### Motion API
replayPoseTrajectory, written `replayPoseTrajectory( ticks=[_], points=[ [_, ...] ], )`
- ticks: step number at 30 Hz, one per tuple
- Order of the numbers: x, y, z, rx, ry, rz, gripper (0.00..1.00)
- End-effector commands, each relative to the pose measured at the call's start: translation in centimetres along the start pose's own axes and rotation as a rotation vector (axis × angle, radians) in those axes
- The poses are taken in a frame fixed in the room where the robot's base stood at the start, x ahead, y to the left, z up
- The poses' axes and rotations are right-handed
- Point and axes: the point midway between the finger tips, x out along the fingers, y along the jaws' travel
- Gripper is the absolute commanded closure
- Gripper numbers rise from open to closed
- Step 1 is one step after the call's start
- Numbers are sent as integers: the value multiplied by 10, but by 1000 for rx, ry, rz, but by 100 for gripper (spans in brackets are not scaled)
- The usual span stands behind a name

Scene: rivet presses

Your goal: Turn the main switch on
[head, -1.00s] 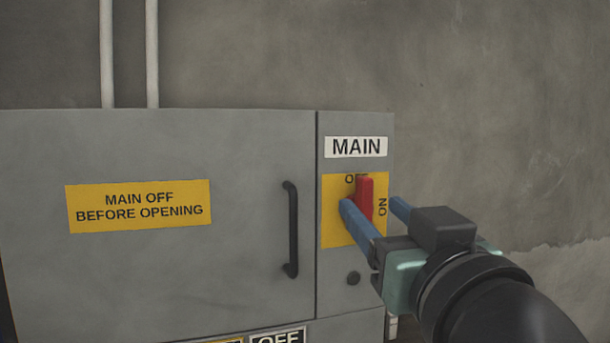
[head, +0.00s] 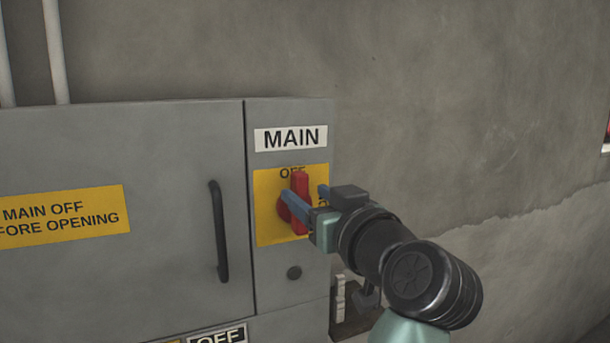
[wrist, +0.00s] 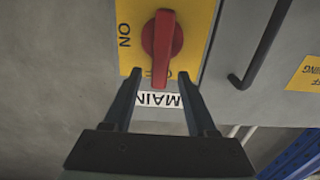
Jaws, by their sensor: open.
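The main switch is a red rotary handle (head: 300,203) on a yellow plate (head: 264,218) under the MAIN label. Its handle stands upright, its upper end at the OFF mark; the ON mark on the plate's right is mostly hidden by my gripper in the head view but clear in the wrist view. My gripper (head: 309,198) is open at the switch, its blue fingers to either side of the handle. In the wrist view, which is upside down, the OFF end of the red handle (wrist: 162,40) lies between the fingertips (wrist: 157,78). Contact cannot be told.
The grey cabinet (head: 150,150) has a black door handle (head: 219,232) left of the switch and a yellow warning sign (head: 62,216). Bare wall (head: 470,110) is to the right.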

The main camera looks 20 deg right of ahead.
Motion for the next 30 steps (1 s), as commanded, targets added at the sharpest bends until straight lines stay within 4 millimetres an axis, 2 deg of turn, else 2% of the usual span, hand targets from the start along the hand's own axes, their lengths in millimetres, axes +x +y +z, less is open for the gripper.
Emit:
replayPoseTrajectory(
  ticks=[6,16,25,26,30],
  points=[
    [20,0,-1,1,0,0,43],
    [22,0,0,0,1,1,43],
    [22,0,0,0,1,1,96],
    [22,0,0,0,1,1,100],
    [22,0,0,0,1,1,100]
  ],
)
